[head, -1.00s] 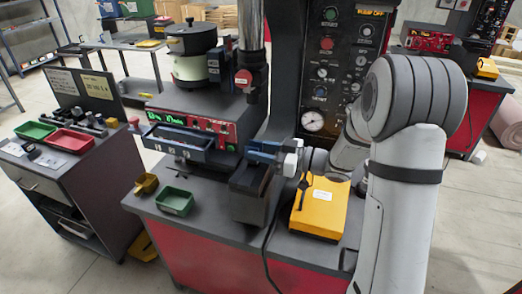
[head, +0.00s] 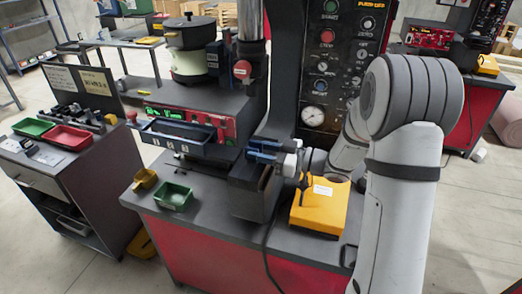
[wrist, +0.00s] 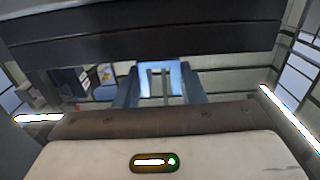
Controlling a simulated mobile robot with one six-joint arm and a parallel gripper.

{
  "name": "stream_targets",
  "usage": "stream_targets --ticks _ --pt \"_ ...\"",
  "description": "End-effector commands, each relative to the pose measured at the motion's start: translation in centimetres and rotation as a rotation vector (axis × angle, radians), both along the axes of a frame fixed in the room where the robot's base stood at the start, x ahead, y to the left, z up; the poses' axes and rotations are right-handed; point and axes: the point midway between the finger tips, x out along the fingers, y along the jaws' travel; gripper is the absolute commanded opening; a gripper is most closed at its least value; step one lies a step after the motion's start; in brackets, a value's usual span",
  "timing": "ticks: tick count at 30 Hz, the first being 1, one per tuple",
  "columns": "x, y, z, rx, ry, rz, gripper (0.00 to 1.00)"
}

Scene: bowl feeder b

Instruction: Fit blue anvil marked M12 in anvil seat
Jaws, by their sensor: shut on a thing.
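My gripper (head: 268,151) is in front of the press column, above the bench. In the wrist view its two fingers (wrist: 160,90) are shut on a light-blue piece, the blue anvil (wrist: 160,72), which shows as a pale blue block between them. The M12 marking cannot be read. In the head view the anvil cannot be told apart from the blue fingers. A dark upright block (head: 250,196) stands on the bench just below and left of the gripper. I cannot tell whether it holds the anvil seat; the seat is not clearly visible.
A yellow box (head: 320,212) stands right of the dark block, with a black cable beside it. A green bin (head: 174,197) and a small yellow bin (head: 144,181) lie left. A blue tray (head: 177,136) fronts the feeder unit (head: 205,105). A dark side cabinet (head: 85,180) stands farther left.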

Motion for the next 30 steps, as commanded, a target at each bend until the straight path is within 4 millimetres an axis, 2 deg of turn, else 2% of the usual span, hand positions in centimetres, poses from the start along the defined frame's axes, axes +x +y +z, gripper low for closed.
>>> stream_targets --ticks 11,12,21,30 --pt "0.01 -0.01 -0.97 0.001 -0.001 0.0 0.02" --pt "0.01 -0.01 -0.96 0.001 -0.001 0.0 0.37" --pt "0.01 -0.01 -0.91 0.001 -0.001 0.0 0.62" --pt "-0.1 -0.45 -1.03 0.0 0.0 -0.002 0.62"
